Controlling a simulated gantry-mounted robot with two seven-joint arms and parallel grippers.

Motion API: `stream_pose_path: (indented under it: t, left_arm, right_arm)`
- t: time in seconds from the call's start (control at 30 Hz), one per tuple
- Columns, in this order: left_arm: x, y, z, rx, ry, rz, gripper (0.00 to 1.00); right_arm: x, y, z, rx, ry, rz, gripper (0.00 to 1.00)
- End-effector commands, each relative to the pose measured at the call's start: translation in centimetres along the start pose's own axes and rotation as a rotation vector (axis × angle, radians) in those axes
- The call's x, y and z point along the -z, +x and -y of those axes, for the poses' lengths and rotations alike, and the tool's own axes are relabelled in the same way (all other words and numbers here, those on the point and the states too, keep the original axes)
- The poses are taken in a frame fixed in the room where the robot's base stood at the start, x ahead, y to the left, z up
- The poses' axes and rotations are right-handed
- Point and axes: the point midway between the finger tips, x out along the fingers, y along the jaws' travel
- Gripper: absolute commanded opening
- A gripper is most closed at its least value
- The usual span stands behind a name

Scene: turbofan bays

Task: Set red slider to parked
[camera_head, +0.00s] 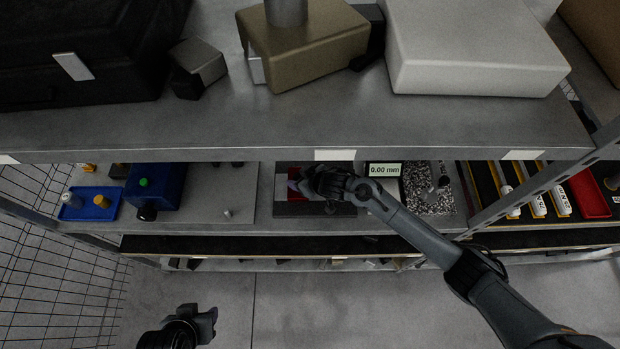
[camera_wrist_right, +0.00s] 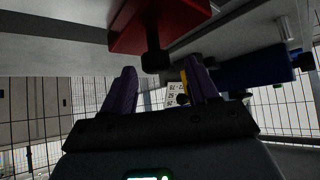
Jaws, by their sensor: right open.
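The red slider (camera_wrist_right: 165,22) shows at the top of the right wrist view as a red block with a black knob (camera_wrist_right: 155,60) on it. In the head view only a little of the red slider (camera_head: 294,172) shows; my right gripper and wrist cover the rest. My right gripper (camera_head: 298,184) is in the lower shelf bay in front of the slider. In the wrist view my right gripper (camera_wrist_right: 162,80) has its two purple fingers apart with nothing between them. The knob lies just above the gap; I cannot tell whether they touch. My left gripper (camera_head: 208,318) hangs low, away from the shelf; its jaws are unclear.
A gauge reading 0.00 mm (camera_head: 385,170) and a speckled block (camera_head: 430,190) stand right of the slider. A blue box (camera_head: 155,185) and a blue tray (camera_head: 88,203) are left. The upper shelf (camera_head: 230,125) overhangs the bay. Floor in front is clear.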

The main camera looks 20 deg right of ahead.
Motion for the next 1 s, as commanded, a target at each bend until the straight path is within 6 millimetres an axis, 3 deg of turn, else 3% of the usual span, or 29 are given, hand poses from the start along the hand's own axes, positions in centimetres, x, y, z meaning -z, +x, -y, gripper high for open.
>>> stream_pose_path:
  t: [0.53,0.73,1.0]
  left_arm:
    - [0.1,-0.3,0.0,-0.001,-0.002,-0.001,0.43]
    - [0.1,-0.4,0.1,0.003,0.004,0.0,0.43]
    - [0.1,-0.4,0.2,0.006,0.007,0.001,0.43]
  right_arm:
    - [0.0,-8.2,0.0,0.0,-0.002,0.0,0.59]
    - [0.0,-9.5,0.1,0.0,-0.002,0.001,0.59]
    - [0.0,-9.7,0.1,0.0,-0.002,0.0,0.59]
